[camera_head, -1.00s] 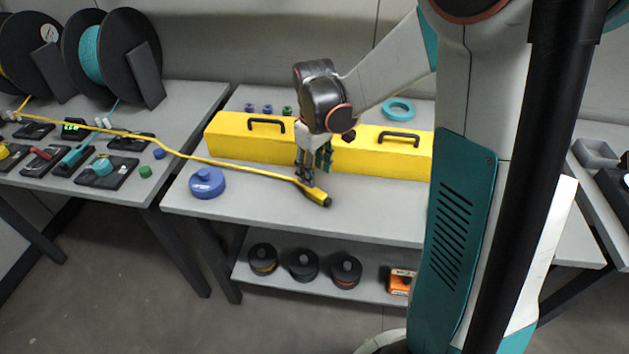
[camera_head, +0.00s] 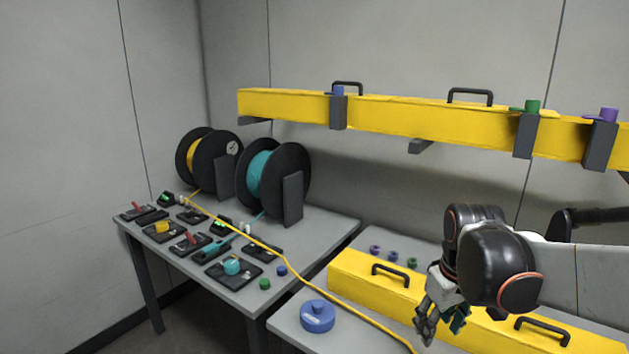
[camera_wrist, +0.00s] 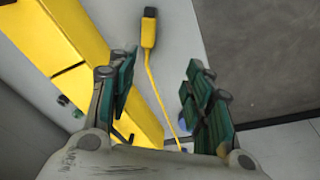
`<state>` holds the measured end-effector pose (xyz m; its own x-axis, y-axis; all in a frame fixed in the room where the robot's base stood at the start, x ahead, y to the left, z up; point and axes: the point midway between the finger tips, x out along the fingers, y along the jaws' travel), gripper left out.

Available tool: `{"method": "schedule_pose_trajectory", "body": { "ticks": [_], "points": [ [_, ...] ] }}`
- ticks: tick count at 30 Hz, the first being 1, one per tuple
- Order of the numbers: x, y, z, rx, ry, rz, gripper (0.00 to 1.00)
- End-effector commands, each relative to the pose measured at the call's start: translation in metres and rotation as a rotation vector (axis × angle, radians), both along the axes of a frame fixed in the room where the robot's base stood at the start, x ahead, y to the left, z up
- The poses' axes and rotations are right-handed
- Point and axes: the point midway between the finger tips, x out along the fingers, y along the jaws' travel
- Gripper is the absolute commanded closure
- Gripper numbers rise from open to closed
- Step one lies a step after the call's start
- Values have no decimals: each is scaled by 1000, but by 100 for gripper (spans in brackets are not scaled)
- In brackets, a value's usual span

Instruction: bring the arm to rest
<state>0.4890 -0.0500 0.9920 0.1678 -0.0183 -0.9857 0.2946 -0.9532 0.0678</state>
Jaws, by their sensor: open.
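My gripper (camera_head: 440,322) hangs fingers-down at the front side of the yellow box on the table, at the lower right of the head view. In the wrist view my gripper (camera_wrist: 160,92) is open, its two teal-padded fingers wide apart with nothing held between them. The yellow cable (camera_head: 300,275) runs from the left table across to the right one. Its end with a dark-tipped yellow connector (camera_wrist: 149,30) lies on the table in the wrist view, beyond the fingertips. The connector is outside the head view.
The yellow box (camera_head: 365,283) with black handles lies close beside my gripper. A blue round container (camera_head: 317,316) stands to its left. A yellow duct (camera_head: 400,115) runs along the wall above. Two spools (camera_head: 272,175) and several small devices are on the left table (camera_head: 335,222).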

Motion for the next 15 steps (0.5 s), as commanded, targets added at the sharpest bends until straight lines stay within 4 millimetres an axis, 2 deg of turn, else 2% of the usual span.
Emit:
{"method": "schedule_pose_trajectory", "body": {
  "ticks": [1,6,15],
  "points": [
    [-11,5,6,2,-28,-16,53],
    [-40,18,22,15,-129,-81,53],
    [-89,37,34,66,-306,-190,53]
  ]
}}
